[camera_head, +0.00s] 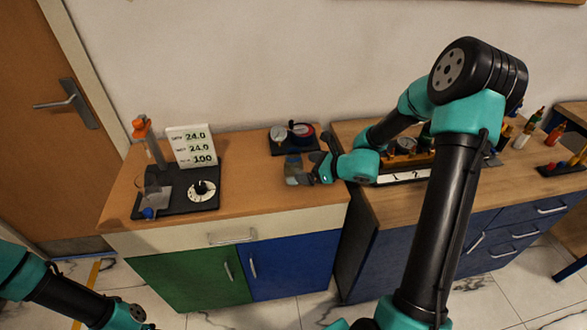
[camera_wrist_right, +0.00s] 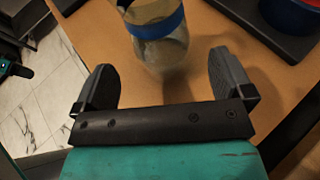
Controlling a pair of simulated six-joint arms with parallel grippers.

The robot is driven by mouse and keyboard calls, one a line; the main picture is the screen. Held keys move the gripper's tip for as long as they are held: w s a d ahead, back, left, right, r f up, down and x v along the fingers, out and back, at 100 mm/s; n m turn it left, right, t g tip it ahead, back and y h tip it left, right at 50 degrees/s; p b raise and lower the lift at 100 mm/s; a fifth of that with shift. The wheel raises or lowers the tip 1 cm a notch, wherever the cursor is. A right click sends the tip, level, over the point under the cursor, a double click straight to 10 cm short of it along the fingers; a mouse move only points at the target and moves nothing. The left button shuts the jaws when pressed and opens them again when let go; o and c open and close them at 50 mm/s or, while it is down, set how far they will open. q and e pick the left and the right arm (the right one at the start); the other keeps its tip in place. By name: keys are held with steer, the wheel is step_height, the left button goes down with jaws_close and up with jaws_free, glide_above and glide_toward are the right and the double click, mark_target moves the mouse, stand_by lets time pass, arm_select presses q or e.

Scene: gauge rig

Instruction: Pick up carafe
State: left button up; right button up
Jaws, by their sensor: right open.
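The carafe (camera_head: 292,167) looks like a clear glass vessel with a blue band and stands on the wooden top of the left cabinet, near its right side. In the right wrist view the carafe (camera_wrist_right: 158,40) is upright, just ahead of and roughly centred between my fingertips. My right gripper (camera_head: 318,168) is open and empty, at the right side of the carafe. Both its fingers (camera_wrist_right: 165,72) show apart in the wrist view, with no clear contact on the glass. My left arm shows at the lower left, but its gripper is out of view.
A black stand with a dial (camera_head: 202,190) and a white display sign (camera_head: 192,146) are at the left of the top. A second bench (camera_head: 375,209) is at the right. The wood left of the carafe is clear.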

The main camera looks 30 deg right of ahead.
mark_target(300, 161)
stand_by(0.3)
steer(key=shift+f+x, duration=0.15)
steer(key=shift+x, duration=1.15)
steer(key=shift+f+x, duration=0.15)
steer(key=shift+x, duration=1.15)
steer(key=shift+s+d, duration=0.1)
steer(key=c, duration=1.2)
steer(key=shift+r, duration=0.2)
steer(key=shift+r, duration=1.45)
steer(key=shift+s+r, duration=0.15)
steer(key=s+a+r, duration=0.1)
steer(key=s+a, duration=0.7)
steer(key=s, duration=0.5)
steer(key=shift+s+r, duration=0.15)
steer(key=shift+r, duration=0.05)
